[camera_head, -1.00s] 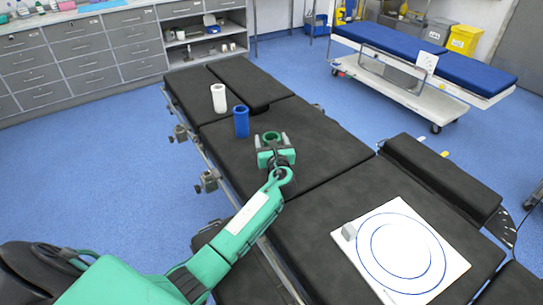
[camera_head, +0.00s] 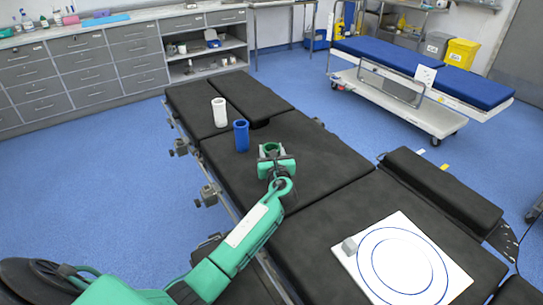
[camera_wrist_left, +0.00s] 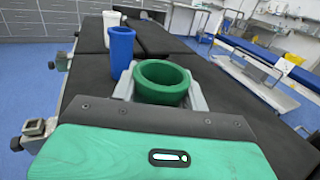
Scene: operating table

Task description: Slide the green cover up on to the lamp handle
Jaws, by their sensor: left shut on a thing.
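The green cover (camera_wrist_left: 162,80) is an open-topped cup, upright between the fingers of my left gripper (camera_wrist_left: 160,92) in the left wrist view. The gripper is shut on it. In the head view the green cover (camera_head: 271,149) shows as a small ring at the tip of my left gripper (camera_head: 272,158), over the black operating table (camera_head: 320,160). I cannot tell whether its base touches the table. The lamp handle is not in view. My right gripper is not in view.
A blue cup (camera_head: 241,136) and a white cup (camera_head: 219,112) stand on the table beyond the gripper. A white board with blue rings (camera_head: 362,272) and a small grey block (camera_head: 349,246) lie nearer on the right. A blue-topped trolley (camera_head: 400,100) stands behind.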

